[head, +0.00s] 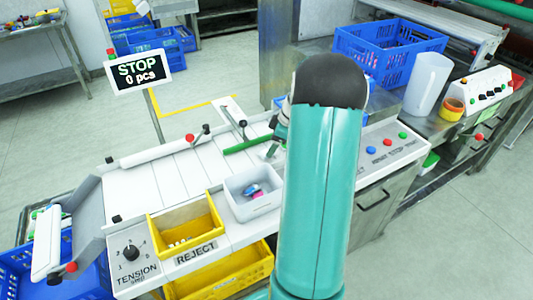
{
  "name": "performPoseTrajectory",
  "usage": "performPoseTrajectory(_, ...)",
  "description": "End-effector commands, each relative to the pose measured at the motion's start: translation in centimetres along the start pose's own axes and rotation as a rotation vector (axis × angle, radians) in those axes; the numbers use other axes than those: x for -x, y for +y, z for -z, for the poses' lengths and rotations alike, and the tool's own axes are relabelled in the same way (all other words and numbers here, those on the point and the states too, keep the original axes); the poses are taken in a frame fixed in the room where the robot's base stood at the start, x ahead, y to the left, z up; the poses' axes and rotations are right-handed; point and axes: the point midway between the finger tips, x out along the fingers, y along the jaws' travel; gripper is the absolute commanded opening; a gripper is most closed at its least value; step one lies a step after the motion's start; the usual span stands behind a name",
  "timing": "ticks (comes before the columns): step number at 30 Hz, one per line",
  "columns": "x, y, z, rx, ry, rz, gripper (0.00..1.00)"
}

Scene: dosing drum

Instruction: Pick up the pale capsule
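I cannot single out one pale capsule for certain. Several small pale pieces (181,242) lie in the yellow reject bin (212,222), too small to tell apart. A white box (238,205) beside it holds a few small pieces (253,191), blue, pink and whitish. My gripper (272,152) is low over the white machine top, behind and to the right of the white box, near a green bar (246,145). My own teal arm hides part of it. Whether its fingers are open or hold anything does not show.
A sign (138,74) reads STOP, 0 pcs. A tension knob (131,253) is at the front left, a button panel (385,150) at the right. A blue crate (388,52) and a white jug (428,84) stand behind. White slatted surface (180,170) left of my gripper is clear.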

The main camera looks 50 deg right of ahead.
Motion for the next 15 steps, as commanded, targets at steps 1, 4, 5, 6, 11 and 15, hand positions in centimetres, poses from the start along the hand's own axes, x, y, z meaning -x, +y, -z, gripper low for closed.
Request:
performPoseTrajectory(1, -1.0, -0.1, 0.1, 0.000, 0.000, 0.004, 0.72)
performPoseTrajectory(4, -2.5, -0.1, 0.2, -0.001, 0.001, 0.003, 0.72)
performPoseTrajectory(5, -2.9, -0.1, 0.2, -0.001, 0.001, 0.003, 0.72)
performPoseTrajectory(6, -3.3, -0.1, 0.2, -0.001, 0.000, 0.002, 0.72)
performPoseTrajectory(11, -3.5, 0.0, 0.2, -0.001, 0.000, 0.000, 0.72)
performPoseTrajectory(15, -3.5, 0.0, 0.2, -0.001, 0.000, 0.000, 0.62)
